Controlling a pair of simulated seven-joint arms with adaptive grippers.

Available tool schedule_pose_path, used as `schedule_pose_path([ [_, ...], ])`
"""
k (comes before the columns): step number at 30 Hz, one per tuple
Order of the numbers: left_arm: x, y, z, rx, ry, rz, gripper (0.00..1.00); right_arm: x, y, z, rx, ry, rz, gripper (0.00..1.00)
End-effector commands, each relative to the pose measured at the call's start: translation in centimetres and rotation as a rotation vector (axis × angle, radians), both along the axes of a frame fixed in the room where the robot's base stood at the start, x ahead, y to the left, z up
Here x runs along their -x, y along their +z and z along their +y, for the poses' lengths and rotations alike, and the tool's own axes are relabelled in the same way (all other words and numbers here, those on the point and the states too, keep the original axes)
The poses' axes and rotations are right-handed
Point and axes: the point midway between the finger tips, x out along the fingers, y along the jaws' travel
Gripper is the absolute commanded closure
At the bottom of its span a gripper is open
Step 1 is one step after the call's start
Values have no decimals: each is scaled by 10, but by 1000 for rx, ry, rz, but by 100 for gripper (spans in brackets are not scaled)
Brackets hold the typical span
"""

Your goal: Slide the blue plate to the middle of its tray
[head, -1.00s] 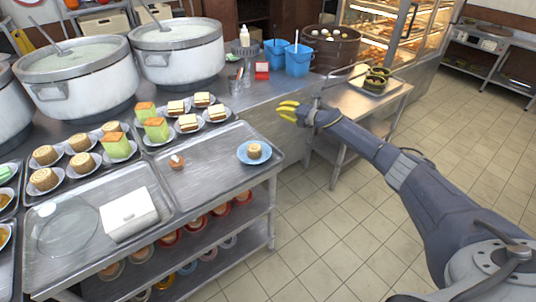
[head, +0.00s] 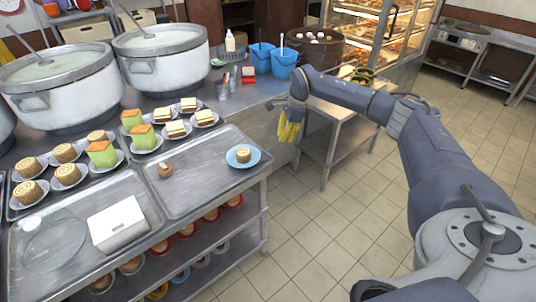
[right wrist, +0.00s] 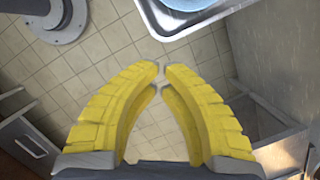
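The blue plate (head: 255,157) with a rolled pastry (head: 243,155) on it sits at the right end of its metal tray (head: 200,178). A small brown item (head: 165,170) lies at the left part of that tray. My right gripper (head: 288,138) hangs in the air beyond the tray's right edge, apart from the plate, its yellow fingers pointing down. In the right wrist view its fingertips (right wrist: 162,67) nearly meet, with nothing between them. That view also shows an edge of the blue plate (right wrist: 187,4) and the tray's rim (right wrist: 205,22) at the top. My left gripper is not in view.
A left tray (head: 75,270) holds a white box (head: 118,222) and a clear round lid (head: 55,242). Plates of cakes and sandwiches stand behind the trays. Large stockpots (head: 65,92) stand at the back left. A low side table (head: 335,110) is behind my right arm.

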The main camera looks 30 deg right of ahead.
Motion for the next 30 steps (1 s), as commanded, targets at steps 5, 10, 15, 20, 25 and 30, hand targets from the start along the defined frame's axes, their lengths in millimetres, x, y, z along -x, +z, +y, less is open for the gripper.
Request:
schedule_pose_path([
  [5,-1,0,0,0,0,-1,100,-1,-13,3,0,15,-3,100],
  [10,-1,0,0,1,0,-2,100,-4,-39,10,-2,15,-3,100],
  [15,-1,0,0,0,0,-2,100,-7,-69,17,-2,13,-2,100],
  [20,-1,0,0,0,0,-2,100,-10,-94,23,-3,12,-3,100],
  [25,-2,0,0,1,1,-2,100,-19,-96,41,-3,13,-7,100],
  [30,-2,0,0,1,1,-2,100,-24,-96,53,-1,13,-6,100],
])
